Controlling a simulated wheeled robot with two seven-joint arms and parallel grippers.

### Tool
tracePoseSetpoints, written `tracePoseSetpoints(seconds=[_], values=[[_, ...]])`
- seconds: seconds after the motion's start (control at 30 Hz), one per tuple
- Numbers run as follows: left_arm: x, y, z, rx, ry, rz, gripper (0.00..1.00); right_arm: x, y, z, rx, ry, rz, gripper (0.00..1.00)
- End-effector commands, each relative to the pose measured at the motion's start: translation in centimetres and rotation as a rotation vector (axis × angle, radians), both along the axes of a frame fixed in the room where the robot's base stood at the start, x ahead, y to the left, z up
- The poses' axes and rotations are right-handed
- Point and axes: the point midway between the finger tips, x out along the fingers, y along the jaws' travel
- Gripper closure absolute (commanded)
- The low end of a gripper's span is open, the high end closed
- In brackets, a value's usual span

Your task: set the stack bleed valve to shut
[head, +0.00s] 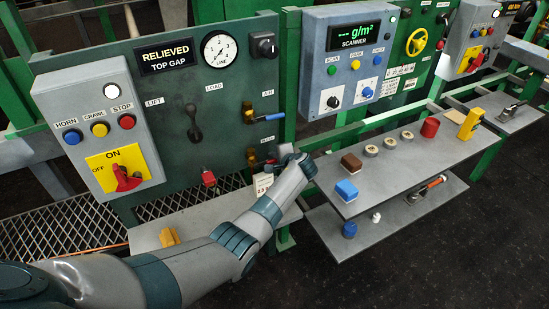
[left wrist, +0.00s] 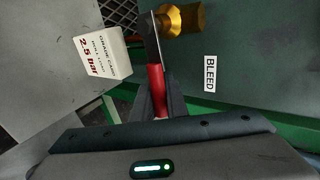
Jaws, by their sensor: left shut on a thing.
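The bleed valve has a brass body (left wrist: 182,20) and a lever with a bare metal shank and a red grip (left wrist: 156,92), next to the BLEED label (left wrist: 210,74) in the left wrist view. My left gripper (left wrist: 160,100) is shut on the red grip, with a dark finger on each side. The shank runs up from the grip to the brass body. My right gripper is not in view.
A white 2.5 bar card (left wrist: 101,53) stands close beside the lever. Above the bleed valve is a blue-handled air valve (head: 268,117). A red padlock-like piece (head: 208,178) hangs to the left. A grey shelf (head: 385,170) with several objects is at right.

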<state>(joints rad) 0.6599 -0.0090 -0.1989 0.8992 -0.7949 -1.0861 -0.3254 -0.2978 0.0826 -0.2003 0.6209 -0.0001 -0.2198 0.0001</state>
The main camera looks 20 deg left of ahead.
Motion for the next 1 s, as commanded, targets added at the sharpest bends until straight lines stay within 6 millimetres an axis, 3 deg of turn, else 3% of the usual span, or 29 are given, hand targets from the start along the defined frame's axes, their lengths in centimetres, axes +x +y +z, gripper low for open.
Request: tracePoseSetpoints(seconds=[0.6,0.63,0.67,1.0], values=[[-0.18,0.09,-0.66,0.042,0.052,0.000,1.00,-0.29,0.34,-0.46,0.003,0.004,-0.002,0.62],[-0.19,0.10,-0.66,0.042,0.052,0.000,0.85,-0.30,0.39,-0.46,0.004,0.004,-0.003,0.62],[-0.19,0.10,-0.66,0.042,0.052,0.000,0.79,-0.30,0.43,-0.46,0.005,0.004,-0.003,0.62],[-0.15,0.06,-0.54,0.041,0.048,0.000,0.79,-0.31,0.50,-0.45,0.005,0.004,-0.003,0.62]])
